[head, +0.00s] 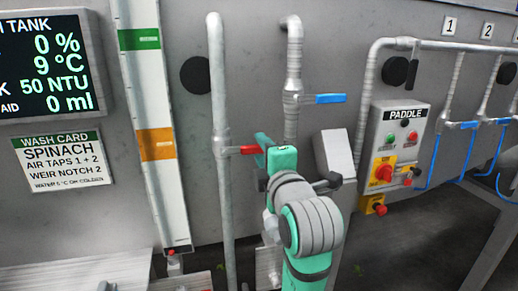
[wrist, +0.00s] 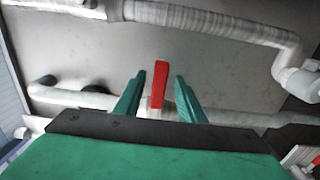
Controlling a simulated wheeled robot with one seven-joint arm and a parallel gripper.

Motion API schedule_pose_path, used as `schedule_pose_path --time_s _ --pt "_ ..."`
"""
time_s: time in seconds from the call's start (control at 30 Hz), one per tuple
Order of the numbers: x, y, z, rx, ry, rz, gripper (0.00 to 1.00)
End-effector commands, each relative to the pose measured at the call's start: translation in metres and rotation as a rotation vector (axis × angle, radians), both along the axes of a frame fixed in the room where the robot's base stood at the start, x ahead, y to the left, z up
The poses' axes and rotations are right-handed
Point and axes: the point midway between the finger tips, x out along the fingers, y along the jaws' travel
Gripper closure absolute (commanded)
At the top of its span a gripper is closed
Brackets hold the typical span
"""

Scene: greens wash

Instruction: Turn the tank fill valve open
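A red valve lever (head: 249,149) sits on the left vertical grey pipe (head: 219,110) in the head view, pointing right, across the pipe. In the wrist view the red lever (wrist: 160,85) stands between the two fingers of my gripper (wrist: 160,78). The fingers are open, with a visible gap on each side of the lever. A blue lever (head: 330,98) on the neighbouring pipe also points right. No label shows which lever is the tank fill valve.
A tank display (head: 48,63) reads 0 %. A wash card (head: 62,160) hangs below it, beside a tall level gauge (head: 150,90). A paddle control box (head: 396,140) and more blue-levered taps (head: 500,121) are at right. A grey box (head: 335,153) stands close to my wrist.

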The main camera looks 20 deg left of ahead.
Motion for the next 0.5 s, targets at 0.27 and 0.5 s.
schedule_pose_path --time_s 0.27,0.5 --pt "0.013 0.013 0.0 0.0 0.0 0.005 0.64" --pt "0.013 0.014 0.0 0.0 0.0 0.007 0.64"
